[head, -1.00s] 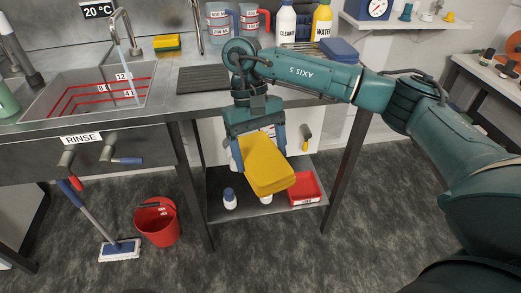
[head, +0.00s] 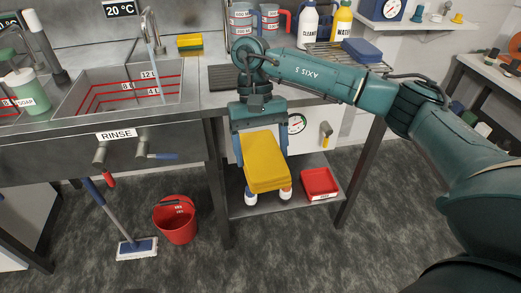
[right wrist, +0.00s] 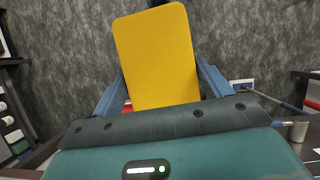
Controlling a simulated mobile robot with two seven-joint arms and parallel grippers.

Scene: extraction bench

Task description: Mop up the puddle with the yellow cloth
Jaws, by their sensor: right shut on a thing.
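The yellow cloth (head: 265,162) is a thick folded pad, held in front of the bench. My right gripper (head: 261,147) is shut on it, with one blue finger on each side. The right wrist view also shows the cloth (right wrist: 157,57) between the fingers, over dark grey floor. The cloth hides part of the bench's lower shelf. I cannot make out a puddle in either view. My left gripper is not in view.
A red bucket (head: 176,220) and a mop (head: 136,248) stand on the floor at left. A red tray (head: 320,184) sits on the lower shelf (head: 290,200). Water runs into the sink (head: 125,90). The floor in front is clear.

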